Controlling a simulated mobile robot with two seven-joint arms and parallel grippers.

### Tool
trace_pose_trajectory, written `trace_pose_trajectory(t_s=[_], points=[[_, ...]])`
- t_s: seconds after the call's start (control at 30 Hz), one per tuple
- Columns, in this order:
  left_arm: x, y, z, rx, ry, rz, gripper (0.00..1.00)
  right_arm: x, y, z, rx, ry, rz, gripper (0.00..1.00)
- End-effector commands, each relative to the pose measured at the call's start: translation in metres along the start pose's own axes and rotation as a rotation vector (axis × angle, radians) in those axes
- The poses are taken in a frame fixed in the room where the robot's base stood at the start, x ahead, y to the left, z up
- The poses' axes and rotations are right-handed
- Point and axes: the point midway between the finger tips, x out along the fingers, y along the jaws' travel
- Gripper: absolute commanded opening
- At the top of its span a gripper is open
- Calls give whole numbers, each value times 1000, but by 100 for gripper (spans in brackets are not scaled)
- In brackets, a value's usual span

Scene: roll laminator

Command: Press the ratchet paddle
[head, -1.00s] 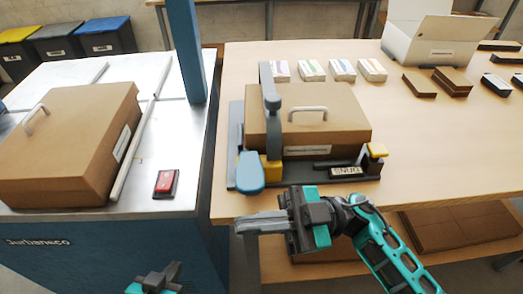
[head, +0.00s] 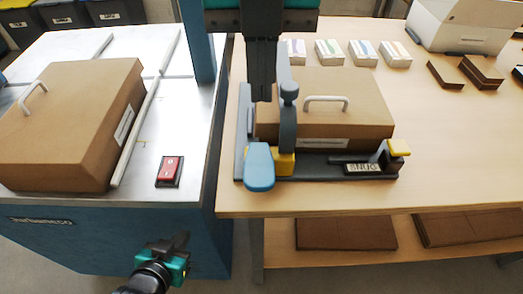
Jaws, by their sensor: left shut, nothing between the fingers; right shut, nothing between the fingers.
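A grey clamp frame (head: 245,133) stands on the wooden table around a brown box with a white handle (head: 350,100). A blue paddle (head: 259,167) sticks out at its front left, beside a yellow block (head: 284,163). A yellow-topped lever (head: 399,147) stands at its right end, near a plate reading SNUG (head: 362,168). My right gripper (head: 261,98) is shut and empty, pointing down behind the blue paddle and left of the upright post; contact cannot be told. My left gripper (head: 182,240) is shut and empty, low in front of the metal bench.
The metal bench (head: 145,190) on the left holds another brown box (head: 75,120) and a red switch (head: 169,171). A blue column (head: 198,45) rises beside the clamp. Small packs (head: 330,53) and a white carton (head: 470,25) stand behind. The table's front right is clear.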

Motion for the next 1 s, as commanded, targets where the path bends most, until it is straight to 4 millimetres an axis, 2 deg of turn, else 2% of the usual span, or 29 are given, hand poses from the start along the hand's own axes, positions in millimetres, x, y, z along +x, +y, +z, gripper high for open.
trace_pose_trajectory(t_s=[0.17,0.5,0.7,0.83,1.0], points=[[0,-1,1,1,-2,-1,0,15,0,0,-1,3,-1,0],[0,-1,1,4,-3,0,0,84,0,-1,-2,5,-1,0],[-1,-1,0,5,-3,1,0,119,0,-1,-2,4,1,0],[-2,0,-1,5,-3,2,0,133,0,-1,-2,3,1,0],[-2,0,-2,5,-2,2,0,140,0,-1,-3,1,1,0]])
